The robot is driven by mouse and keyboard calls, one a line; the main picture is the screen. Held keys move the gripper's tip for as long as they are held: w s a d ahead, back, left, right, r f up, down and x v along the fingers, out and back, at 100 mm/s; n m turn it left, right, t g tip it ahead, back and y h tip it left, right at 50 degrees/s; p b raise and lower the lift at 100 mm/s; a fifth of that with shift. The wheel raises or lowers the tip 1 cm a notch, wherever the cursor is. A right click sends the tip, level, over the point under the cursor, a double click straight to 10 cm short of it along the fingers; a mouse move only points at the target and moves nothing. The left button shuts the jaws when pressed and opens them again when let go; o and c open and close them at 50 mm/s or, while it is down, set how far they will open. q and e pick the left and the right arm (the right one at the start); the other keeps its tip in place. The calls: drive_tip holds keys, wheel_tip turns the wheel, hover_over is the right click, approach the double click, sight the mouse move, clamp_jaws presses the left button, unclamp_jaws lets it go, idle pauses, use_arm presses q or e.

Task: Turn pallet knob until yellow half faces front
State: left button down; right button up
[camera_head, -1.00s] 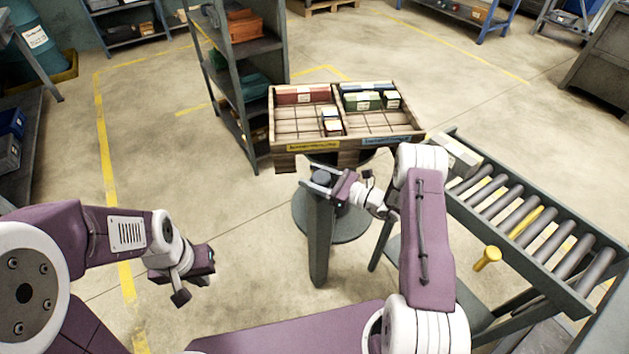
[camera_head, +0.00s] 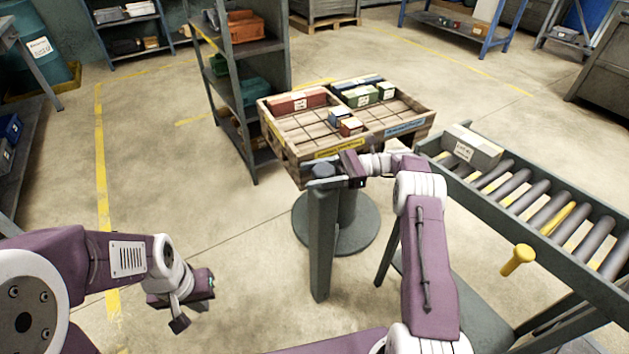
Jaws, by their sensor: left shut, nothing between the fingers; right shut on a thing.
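The wooden pallet tray (camera_head: 311,149) stands on a round pedestal, turned at a slant. Its front edge bears a yellow label strip (camera_head: 340,150) on the left half and a blue label strip (camera_head: 405,127) on the right half. My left gripper (camera_head: 188,305) is shut and empty, low at the left, well away from the tray.
A roller conveyor (camera_head: 545,265) with a grey-white box (camera_head: 472,147) and a yellow knob (camera_head: 518,259) stands at the right. A shelf rack (camera_head: 240,90) stands behind the tray on the left. The floor left of the post is clear.

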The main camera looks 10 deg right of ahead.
drive_tip(key=shift+g, duration=0.3)
drive_tip(key=o, duration=1.4)
drive_tip(key=shift+r, duration=0.4)
wheel_tip(320, 180, up, 3)
drive_tip(key=shift+r+p, duration=0.15)
drive_tip(key=shift+p, duration=0.5)
drive_tip(key=s+d+r+p, duration=0.2)
drive_tip(key=p, duration=0.2)
drive_tip(key=s+d+r+p, duration=0.2)
drive_tip(key=s+d+p, duration=0.1)
drive_tip(key=p, duration=0.2)
drive_tip(key=s+d+r+p, duration=0.3)
drive_tip(key=p, duration=0.1)
drive_tip(key=shift+s+d, duration=0.1)
drive_tip(key=shift+s, duration=0.05)
